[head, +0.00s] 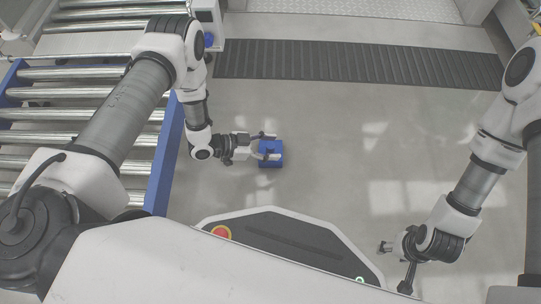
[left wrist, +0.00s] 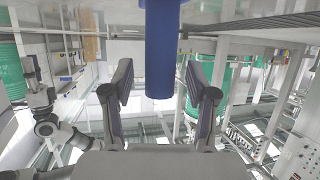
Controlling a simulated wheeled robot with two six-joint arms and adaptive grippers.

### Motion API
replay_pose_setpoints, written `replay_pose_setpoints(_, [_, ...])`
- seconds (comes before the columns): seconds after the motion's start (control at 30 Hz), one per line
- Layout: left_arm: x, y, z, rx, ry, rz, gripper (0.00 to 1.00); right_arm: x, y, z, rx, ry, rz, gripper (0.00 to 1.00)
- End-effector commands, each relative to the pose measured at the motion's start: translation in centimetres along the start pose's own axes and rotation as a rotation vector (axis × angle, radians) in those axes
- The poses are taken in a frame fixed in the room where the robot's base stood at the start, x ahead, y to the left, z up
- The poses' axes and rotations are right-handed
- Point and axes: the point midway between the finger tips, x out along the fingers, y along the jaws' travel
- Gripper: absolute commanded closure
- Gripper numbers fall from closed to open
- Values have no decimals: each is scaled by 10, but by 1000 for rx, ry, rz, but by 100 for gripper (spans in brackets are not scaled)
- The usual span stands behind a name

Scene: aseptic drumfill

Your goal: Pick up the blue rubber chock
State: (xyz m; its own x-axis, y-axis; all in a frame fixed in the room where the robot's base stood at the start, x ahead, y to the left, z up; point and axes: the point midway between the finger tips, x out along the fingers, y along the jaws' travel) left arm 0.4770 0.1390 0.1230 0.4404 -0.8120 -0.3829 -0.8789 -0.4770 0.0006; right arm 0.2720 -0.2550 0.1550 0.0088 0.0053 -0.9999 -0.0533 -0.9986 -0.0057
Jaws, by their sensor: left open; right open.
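The blue rubber chock (head: 271,161) rests on the grey floor in the middle of the head view, right of the roller conveyor. My left gripper (head: 269,146) is open at the chock, with its fingers over the chock's upper part in the picture. In the left wrist view the chock (left wrist: 160,45) comes down from the top edge, between the two spread fingers of the left gripper (left wrist: 159,82). A gap shows on either side of it, and the chock's far end is cut off. My right gripper (head: 394,268) is open and empty at the lower right, away from the chock.
A roller conveyor (head: 60,115) with a blue side rail (head: 167,155) stands at the left, near my left arm. A dark ribbed strip (head: 350,63) crosses the floor at the back. The floor right of the chock is clear.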

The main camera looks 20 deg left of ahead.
Motion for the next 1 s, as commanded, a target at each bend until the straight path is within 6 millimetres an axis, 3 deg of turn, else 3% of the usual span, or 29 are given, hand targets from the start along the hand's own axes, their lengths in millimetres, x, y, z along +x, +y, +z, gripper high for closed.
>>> replay_pose_setpoints(0.1, [-1, 0, -1, 0, 0, -1, 42, -2, 0, 0, 0, 1, 0, 46])
replay_pose_setpoints(0.13, [-1, 0, -1, 0, 0, -1, 49, -2, 0, 0, 0, 1, 0, 46])
replay_pose_setpoints(0.27, [-1, 0, -1, 0, 0, -1, 95, -2, 0, 0, 0, 1, 0, 46])
replay_pose_setpoints(0.3, [-1, 0, -1, 0, 0, -1, 100, -2, 0, 0, 0, 0, 0, 46])
replay_pose_setpoints(0.67, [-3, -1, -6, 1, 1, -1, 100, -6, 0, 0, -1, -1, 0, 46])
replay_pose_setpoints(1.0, [-32, -1, -77, 1, 2, -1, 100, -55, -1, 2, -10, -6, -1, 46])
